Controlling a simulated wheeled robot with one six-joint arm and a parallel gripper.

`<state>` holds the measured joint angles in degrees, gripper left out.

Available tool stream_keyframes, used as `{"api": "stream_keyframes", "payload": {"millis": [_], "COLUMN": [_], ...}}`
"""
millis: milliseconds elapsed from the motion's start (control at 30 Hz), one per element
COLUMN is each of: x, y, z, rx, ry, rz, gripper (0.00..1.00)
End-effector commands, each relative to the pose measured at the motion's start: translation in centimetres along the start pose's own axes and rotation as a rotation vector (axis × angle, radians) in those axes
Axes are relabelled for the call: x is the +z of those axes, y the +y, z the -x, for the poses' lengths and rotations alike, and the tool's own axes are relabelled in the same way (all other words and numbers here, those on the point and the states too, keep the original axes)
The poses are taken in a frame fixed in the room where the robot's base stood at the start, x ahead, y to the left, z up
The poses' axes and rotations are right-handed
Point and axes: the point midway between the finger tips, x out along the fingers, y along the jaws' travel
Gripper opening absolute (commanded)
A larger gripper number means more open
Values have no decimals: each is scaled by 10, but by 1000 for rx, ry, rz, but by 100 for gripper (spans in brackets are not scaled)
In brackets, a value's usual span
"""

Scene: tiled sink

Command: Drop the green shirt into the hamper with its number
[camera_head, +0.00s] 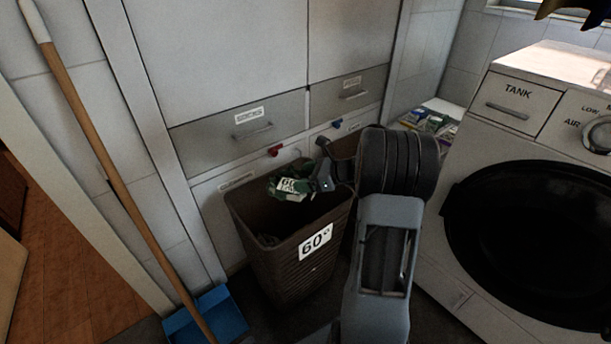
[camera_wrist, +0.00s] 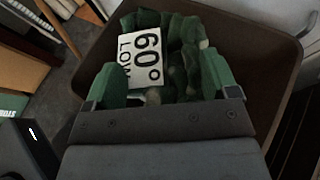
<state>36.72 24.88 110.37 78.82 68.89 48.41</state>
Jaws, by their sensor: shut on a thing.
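My gripper (camera_head: 322,176) is shut on the green shirt (camera_head: 276,186) above the open top of a dark brown hamper (camera_head: 290,260). The hamper carries a white label reading 60°. The shirt is bunched up and bears a white tag that reads 60° LOW in the wrist view. In the wrist view the shirt (camera_wrist: 180,68) lies between the two fingers of my gripper (camera_wrist: 166,90), with the brown hamper (camera_wrist: 262,60) around and below it. Something dim lies inside the hamper, too dark to make out.
A second brown hamper (camera_head: 343,146) stands partly hidden behind my arm. A washing machine (camera_head: 530,200) is at right. Grey drawers (camera_head: 235,130) line the wall behind. A broom handle (camera_head: 110,170) and blue dustpan (camera_head: 208,318) stand at left. Boxes (camera_head: 432,122) sit in the back corner.

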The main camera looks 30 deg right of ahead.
Motion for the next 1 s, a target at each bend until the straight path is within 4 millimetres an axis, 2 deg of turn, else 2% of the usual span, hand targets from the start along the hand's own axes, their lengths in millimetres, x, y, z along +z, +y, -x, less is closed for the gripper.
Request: {"api": "stream_keyframes", "payload": {"millis": [167,200,400,633,733,867,1000], "x": [1,1,1,0,2,3,4], "y": [0,0,0,0,0,-1,-1], "z": [0,0,0,1,7,26,56], "rx": [0,0,0,0,-2,-4,-5], "ry": [-1,-1,-1,0,0,0,0], "rz": [0,0,0,0,-1,-1,-2], "gripper": [17,81,100,100,100,100,100]}}
